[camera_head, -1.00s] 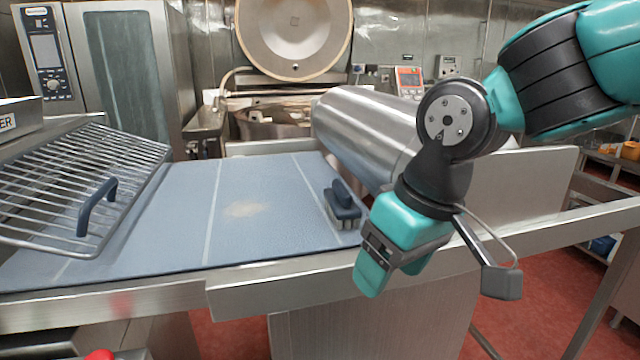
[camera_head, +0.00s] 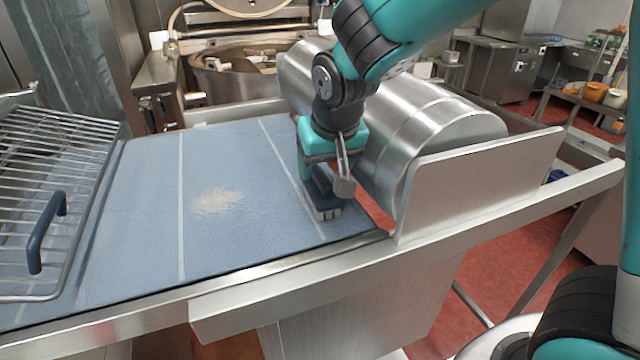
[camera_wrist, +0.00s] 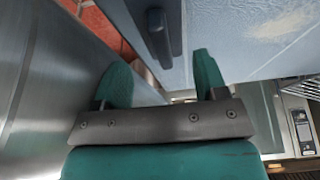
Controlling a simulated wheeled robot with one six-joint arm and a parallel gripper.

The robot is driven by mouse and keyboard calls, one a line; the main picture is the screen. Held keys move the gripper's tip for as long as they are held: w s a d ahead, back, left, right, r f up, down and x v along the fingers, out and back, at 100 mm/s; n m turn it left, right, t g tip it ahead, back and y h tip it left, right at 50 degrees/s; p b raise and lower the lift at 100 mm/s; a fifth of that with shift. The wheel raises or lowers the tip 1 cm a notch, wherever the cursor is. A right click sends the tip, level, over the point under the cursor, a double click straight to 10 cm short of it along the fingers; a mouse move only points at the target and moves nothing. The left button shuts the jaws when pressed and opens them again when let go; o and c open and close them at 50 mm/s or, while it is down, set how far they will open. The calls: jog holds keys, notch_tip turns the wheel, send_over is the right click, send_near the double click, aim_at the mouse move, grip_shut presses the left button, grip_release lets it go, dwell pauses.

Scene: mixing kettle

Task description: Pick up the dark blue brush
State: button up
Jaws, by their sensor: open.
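The dark blue brush (camera_head: 327,207) with pale bristles lies on the blue belt surface (camera_head: 150,225), close to its right edge. In the head view, my gripper (camera_head: 314,176) is at the brush and hides its far part. In the wrist view, the brush (camera_wrist: 158,32) shows at the top, beyond and roughly in line with the gap between the two teal fingers of my gripper (camera_wrist: 161,75). The fingers are spread apart with nothing between them. I cannot tell whether they touch the brush.
A large steel cylinder (camera_head: 425,112) and an upright metal panel (camera_head: 480,190) stand close to the right of the brush. A wire rack (camera_head: 50,170) with a blue handle lies at left. A pale powdery patch (camera_head: 218,200) marks the belt, whose middle is otherwise clear.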

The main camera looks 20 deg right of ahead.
aim_at(320, 174)
jog(key=shift+w+p+x, duration=0.2)
jog(key=shift+p+x, duration=1)
jog(key=shift+x, duration=2.1)
jog(key=shift+a, duration=0.1)
jog(key=shift+c, duration=0.2)
jog(key=shift+r, duration=0.1)
jog(key=c, duration=0.7)
